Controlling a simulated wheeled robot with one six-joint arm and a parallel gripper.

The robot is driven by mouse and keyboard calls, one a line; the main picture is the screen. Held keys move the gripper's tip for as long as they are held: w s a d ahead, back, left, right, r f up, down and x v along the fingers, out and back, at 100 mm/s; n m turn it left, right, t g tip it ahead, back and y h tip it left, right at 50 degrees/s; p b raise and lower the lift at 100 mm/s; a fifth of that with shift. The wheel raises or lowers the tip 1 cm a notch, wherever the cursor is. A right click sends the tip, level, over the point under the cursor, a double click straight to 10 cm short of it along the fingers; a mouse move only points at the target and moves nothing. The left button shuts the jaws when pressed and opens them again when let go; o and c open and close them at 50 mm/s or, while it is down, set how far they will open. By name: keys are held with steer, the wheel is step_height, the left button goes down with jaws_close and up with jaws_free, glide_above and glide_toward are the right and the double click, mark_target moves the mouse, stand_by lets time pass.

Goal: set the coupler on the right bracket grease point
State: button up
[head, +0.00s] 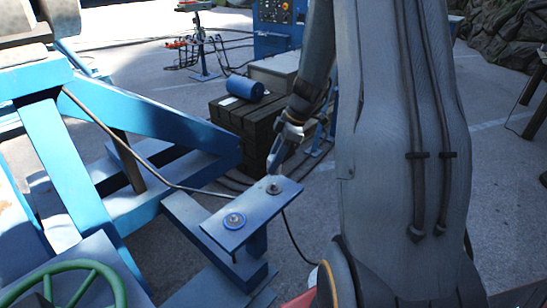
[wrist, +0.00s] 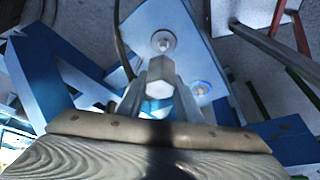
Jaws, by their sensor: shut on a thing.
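My gripper (head: 274,160) points down just above the far right end of a blue bracket plate (head: 252,207). In the wrist view the gripper (wrist: 158,76) is shut on the coupler (wrist: 158,89), a pale metal piece with a hexagonal end. The coupler is too small to make out clearly in the head view. The coupler appears apart from both.
A blue frame (head: 150,130) stands left of the plate, with a thin hose (head: 140,160) running along it. A green handwheel (head: 75,272) is at lower left. A blue cylinder (head: 245,88) lies on a dark crate stack (head: 240,117) behind. My arm hides much of the right side.

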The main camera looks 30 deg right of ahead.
steer(key=shift+f+b, duration=0.7)
steer(key=shift+f, duration=0.95)
steer(key=shift+f+b, duration=1.75)
steer(key=shift+b, duration=0.15)
steer(key=shift+b, duration=0.3)
steer(key=o, duration=1.3)
steer(key=shift+r, duration=0.1)
